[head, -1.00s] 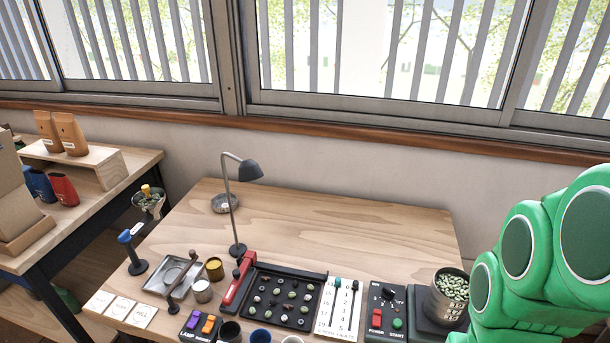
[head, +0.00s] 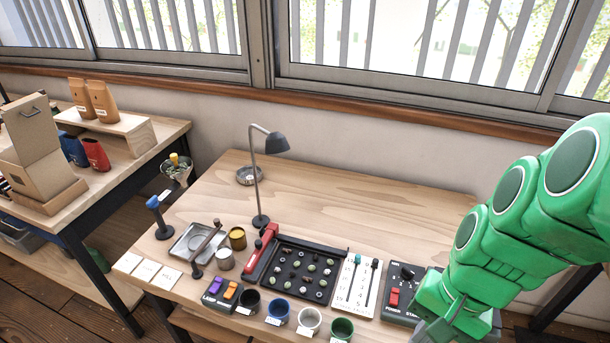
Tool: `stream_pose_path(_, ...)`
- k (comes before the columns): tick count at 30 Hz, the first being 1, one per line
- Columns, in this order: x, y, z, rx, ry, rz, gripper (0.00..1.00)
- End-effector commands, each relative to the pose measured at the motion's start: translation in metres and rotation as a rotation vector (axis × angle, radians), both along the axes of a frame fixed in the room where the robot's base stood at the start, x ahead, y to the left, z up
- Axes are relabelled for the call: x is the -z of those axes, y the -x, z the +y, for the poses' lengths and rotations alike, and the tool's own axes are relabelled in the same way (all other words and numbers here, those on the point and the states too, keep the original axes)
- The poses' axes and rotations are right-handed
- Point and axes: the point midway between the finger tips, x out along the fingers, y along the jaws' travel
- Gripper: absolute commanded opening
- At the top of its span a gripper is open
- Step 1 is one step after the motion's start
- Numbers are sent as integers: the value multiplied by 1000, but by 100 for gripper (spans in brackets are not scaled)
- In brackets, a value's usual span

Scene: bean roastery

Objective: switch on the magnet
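A small dark switch box (head: 222,294) stands near the front edge of the table, left of the coloured cups. It carries a purple rocker (head: 216,286) and an orange rocker (head: 230,290). Its lettering is too small to read here, and I cannot tell which way either rocker is set. I cannot single out a magnet. My gripper (head: 438,331) is at the lower right, cut by the frame's bottom edge and far to the right of the switch box. Its fingers are too small and partly hidden to show whether they are open.
Cups, including a blue cup (head: 278,311), line the front edge. A black bean tray (head: 297,270), slider panel (head: 356,284) and red-switch control box (head: 400,292) stand behind. A desk lamp (head: 259,180) rises mid-table. The back of the table is clear.

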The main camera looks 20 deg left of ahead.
Motion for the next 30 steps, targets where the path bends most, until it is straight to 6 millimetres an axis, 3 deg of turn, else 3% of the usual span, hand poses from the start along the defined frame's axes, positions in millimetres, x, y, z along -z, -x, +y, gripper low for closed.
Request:
stream_pose_path(17,15,-101,66,456,145,31,0)
stream_pose_path(30,38,-158,152,768,230,-4,0)
